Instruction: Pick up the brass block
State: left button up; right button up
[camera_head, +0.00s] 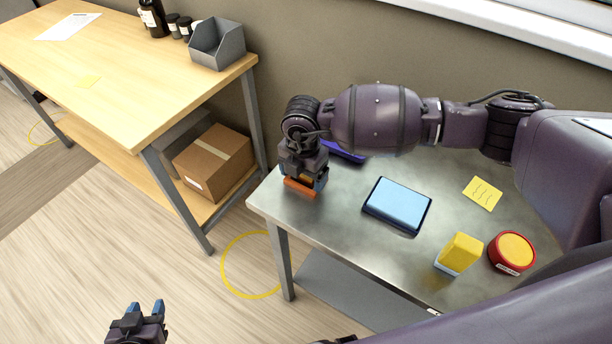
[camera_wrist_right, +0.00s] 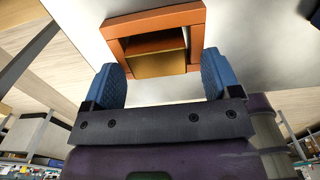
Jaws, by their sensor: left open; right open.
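The brass block (camera_wrist_right: 158,62) sits inside an orange square frame (camera_wrist_right: 112,30) in the right wrist view. In the head view the right gripper (camera_head: 305,179) is low over the left end of the metal table, at the orange frame (camera_head: 299,189); the block is hidden there. My left gripper (camera_head: 146,306) is open and empty over the floor at the lower left.
The metal table (camera_head: 330,215) also holds a blue pad (camera_head: 397,204), a yellow block on a pale base (camera_head: 461,250), a red round container (camera_head: 511,253) and a yellow note (camera_head: 482,194). A wooden bench (camera_head: 130,80) stands left, with a cardboard box (camera_head: 213,162) below.

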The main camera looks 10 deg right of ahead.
jog(key=c, duration=1.3)
